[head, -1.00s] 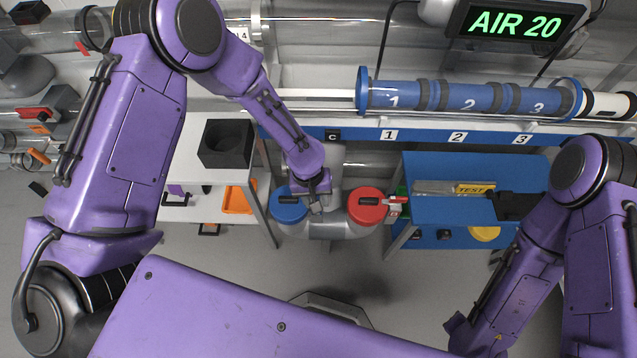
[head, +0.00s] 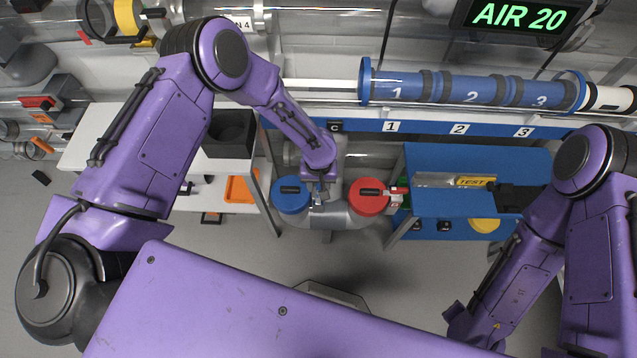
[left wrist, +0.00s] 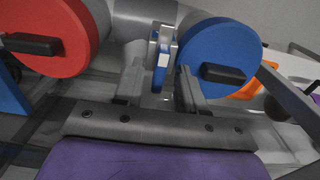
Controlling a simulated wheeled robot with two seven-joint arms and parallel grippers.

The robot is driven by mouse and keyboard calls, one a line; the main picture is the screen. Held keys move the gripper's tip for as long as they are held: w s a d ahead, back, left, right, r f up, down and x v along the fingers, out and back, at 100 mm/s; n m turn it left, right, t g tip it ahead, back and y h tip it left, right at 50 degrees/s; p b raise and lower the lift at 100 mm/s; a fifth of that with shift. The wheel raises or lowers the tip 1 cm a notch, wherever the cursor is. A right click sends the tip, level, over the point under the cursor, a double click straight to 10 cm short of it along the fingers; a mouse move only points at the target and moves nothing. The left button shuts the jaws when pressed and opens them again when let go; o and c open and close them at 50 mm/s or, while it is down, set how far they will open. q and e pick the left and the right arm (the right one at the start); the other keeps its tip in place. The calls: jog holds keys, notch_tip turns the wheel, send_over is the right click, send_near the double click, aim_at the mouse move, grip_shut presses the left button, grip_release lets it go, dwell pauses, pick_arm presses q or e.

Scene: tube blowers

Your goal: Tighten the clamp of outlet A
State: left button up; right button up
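A blue round cap (head: 291,195) and a red round cap (head: 369,197) close the two ends of a grey forked pipe (head: 336,218). Each has a black bar handle. No letter A is readable. My left gripper (head: 318,198) is between the caps, close to the blue one. In the left wrist view its fingers (left wrist: 158,78) stand apart, with a small metal clamp part (left wrist: 161,55) with a pale blue-white face beside the blue cap (left wrist: 218,60). Contact cannot be told. A red-and-white clamp (head: 398,194) sits right of the red cap. My right gripper (head: 470,328) is low at the right, its fingers unclear.
A white table (head: 90,145) with a black box (head: 229,135) is at left, a blue bench (head: 425,163) at right. A blue numbered tube (head: 450,88) runs behind. The display (head: 518,15) reads AIR 20. Floor before the caps is clear.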

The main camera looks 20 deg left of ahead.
pick_arm(q)
jog(key=shift+c, duration=0.3)
grip_shut()
jog(key=shift+m, duration=0.4)
jog(key=m, duration=0.3)
jog(key=shift+m, duration=0.4)
jog(key=m, duration=0.4)
jog(key=shift+m, duration=0.3)
jog(key=m, duration=0.8)
jog(key=shift+m, duration=0.3)
